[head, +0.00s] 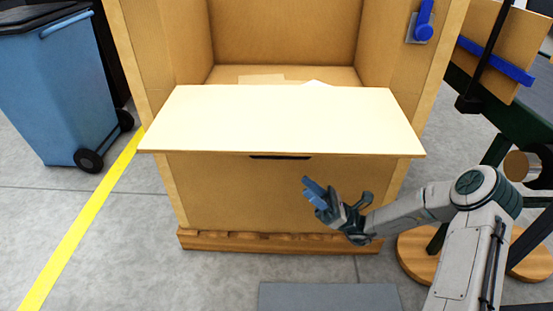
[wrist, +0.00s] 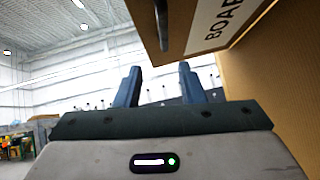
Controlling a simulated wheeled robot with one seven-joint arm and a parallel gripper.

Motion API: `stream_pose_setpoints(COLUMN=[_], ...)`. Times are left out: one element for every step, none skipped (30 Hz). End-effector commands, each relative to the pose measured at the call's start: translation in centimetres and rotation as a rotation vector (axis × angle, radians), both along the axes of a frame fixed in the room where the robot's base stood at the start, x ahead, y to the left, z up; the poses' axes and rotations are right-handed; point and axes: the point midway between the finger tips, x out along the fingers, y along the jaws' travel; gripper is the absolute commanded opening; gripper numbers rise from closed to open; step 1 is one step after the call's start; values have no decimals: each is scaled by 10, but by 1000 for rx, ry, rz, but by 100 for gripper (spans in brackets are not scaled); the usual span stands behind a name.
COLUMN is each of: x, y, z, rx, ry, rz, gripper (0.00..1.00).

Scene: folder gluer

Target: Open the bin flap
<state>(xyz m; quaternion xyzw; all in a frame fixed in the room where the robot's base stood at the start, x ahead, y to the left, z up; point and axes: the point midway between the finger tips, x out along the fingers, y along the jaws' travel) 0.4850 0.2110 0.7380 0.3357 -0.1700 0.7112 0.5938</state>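The bin (head: 200,190) is a tall tan box on a wooden base, with its upper front open. Its flap (head: 285,120) is a pale flat panel across the front, its near edge sticking out toward me. A dark slot or handle (head: 280,157) shows just under that edge. My gripper (head: 340,197) is in front of the bin's lower front, below and right of the flap's middle. Its fingers are apart with nothing between them. In the wrist view the fingers (wrist: 160,84) point up past a tan panel with a partly seen white label (wrist: 218,22). I see no contact with the flap.
A blue wheeled bin (head: 60,95) stands at left beside a yellow floor line (head: 85,220). A blue-handled switch (head: 423,28) is on the bin's right post. A dark-framed machine (head: 520,110) stands at right. A grey plate (head: 330,296) lies on the floor in front.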

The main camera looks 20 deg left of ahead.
Motion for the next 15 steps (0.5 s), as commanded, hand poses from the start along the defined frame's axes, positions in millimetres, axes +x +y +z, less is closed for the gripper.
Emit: stream_pose_setpoints(x=[3, 4, 4, 5, 5, 4, 4, 3, 3, 2, 2, 1, 1, 0, 0], y=[-1, -1, 0, 2, 4, 7, 10, 14, 20, 24, 29, 35, 40, 45, 51], z=[-3, -3, -1, 0, 2, 6, 9, 13, 18, 22, 26, 33, 37, 42, 48], rx=[15, 20, 24, 26, 27, 27, 26, 25, 24, 24, 24, 24, 24, 23, 23], ry=[13, 17, 20, 21, 21, 21, 19, 18, 19, 17, 17, 17, 18, 17, 18], rz=[-8, -10, -13, -14, -14, -13, -12, -11, -10, -10, -10, -10, -10, -9, -10], gripper=[36, 36, 36, 36, 36, 36, 36, 36, 36, 36, 36, 36, 36, 36, 36])
